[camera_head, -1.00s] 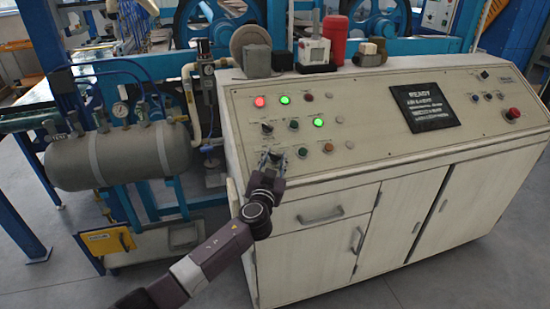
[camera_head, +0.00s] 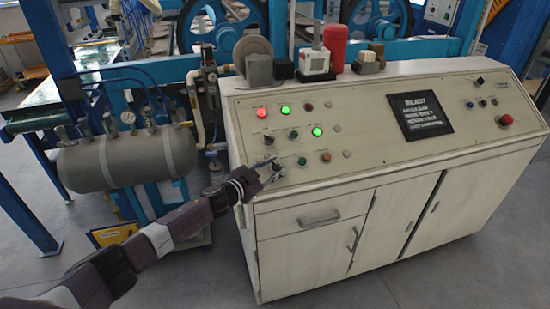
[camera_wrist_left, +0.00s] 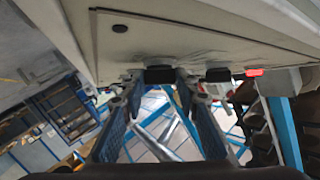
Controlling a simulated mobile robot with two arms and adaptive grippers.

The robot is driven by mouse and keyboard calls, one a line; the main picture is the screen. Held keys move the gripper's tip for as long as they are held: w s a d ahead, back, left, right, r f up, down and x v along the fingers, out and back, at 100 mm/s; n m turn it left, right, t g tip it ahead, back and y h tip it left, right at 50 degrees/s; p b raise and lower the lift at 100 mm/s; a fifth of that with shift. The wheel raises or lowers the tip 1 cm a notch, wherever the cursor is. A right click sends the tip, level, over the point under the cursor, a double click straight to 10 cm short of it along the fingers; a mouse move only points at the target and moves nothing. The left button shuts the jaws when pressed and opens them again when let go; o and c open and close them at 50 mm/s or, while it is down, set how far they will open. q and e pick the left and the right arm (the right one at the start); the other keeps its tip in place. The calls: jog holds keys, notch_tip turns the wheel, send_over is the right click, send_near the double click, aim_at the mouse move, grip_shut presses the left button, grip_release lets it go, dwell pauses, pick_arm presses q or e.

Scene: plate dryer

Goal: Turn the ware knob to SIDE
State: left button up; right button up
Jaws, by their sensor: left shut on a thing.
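The sloped cream control panel (camera_head: 340,115) carries lamps, knobs and buttons. My left gripper (camera_head: 273,168) is at the panel's lower left corner, with my arm coming in from the left. In the left wrist view, its fingertips (camera_wrist_left: 159,77) are shut on a dark knob (camera_wrist_left: 159,73), one finger on each side. In the head view the fingers cover this knob. Its label and the direction it points cannot be read. My right gripper is not in view.
Another dark knob (camera_wrist_left: 218,75) sits close to the held one. A green button (camera_head: 302,161) and an orange one (camera_head: 325,156) are just right of the gripper. A dark display (camera_head: 420,115) is further right. A grey tank (camera_head: 128,157) stands left of the cabinet.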

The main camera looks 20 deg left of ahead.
pick_arm(q)
jog(key=shift+a+m+g+h+p, duration=0.1)
jog(key=shift+m+g+h+p, duration=0.4)
jog(key=shift+m+p, duration=0.25)
jog(key=o, duration=1.1)
jog(key=shift+o, duration=0.2)
jog(key=shift+s+a, duration=0.25)
jog(key=shift+s, duration=0.05)
jog(key=v, duration=1.1)
jog(key=shift+s, duration=0.1)
